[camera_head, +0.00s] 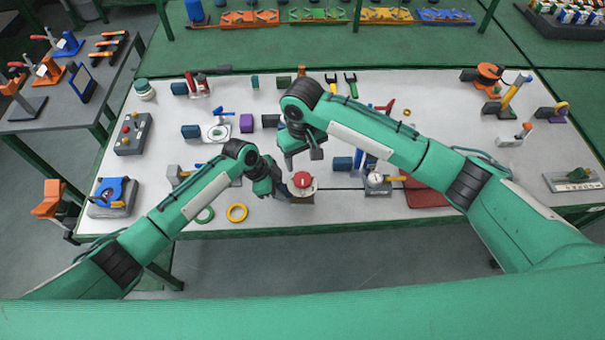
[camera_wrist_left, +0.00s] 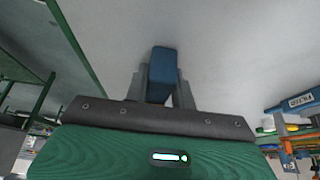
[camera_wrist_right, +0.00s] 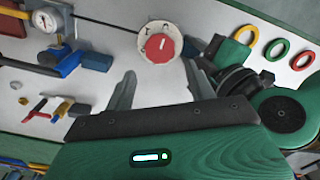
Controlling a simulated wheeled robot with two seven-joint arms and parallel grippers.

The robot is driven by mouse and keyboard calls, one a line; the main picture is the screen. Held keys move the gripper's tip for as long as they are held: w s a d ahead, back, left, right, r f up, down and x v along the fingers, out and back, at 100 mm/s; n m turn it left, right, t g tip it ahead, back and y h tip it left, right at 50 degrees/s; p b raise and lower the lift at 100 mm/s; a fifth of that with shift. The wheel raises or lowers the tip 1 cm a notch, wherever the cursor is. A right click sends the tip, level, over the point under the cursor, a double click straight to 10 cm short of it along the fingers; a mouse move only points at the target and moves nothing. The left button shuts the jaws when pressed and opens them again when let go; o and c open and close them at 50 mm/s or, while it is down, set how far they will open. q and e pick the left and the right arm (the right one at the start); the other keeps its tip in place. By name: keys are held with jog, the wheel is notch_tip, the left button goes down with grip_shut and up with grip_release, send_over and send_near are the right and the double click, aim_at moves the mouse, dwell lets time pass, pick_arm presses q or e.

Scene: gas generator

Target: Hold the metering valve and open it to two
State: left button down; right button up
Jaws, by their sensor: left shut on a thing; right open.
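The metering valve (camera_head: 302,181) has a red knob on a round white dial and stands near the table's front edge. In the right wrist view its knob (camera_wrist_right: 159,46) lies beyond my fingertips, with dial marks around it. My left gripper (camera_head: 277,187) is at the valve's left side. In the left wrist view it is shut on a blue block (camera_wrist_left: 164,68); whether the block is part of the valve is hard to tell. My right gripper (camera_head: 302,157) is open and empty, above and behind the valve, apart from the knob; it also shows in the right wrist view (camera_wrist_right: 158,70).
A pressure gauge (camera_head: 376,180) stands right of the valve, with a thin dark line running between them. Yellow (camera_head: 237,212) and green (camera_head: 204,215) rings lie to the left. A red plate (camera_head: 426,195) lies farther right. Blue and dark parts crowd the table behind.

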aim_at(303, 178)
notch_tip(303, 178, down, 8)
jog(key=shift+f, duration=0.15)
dwell(0.3)
jog(key=c, duration=0.7)
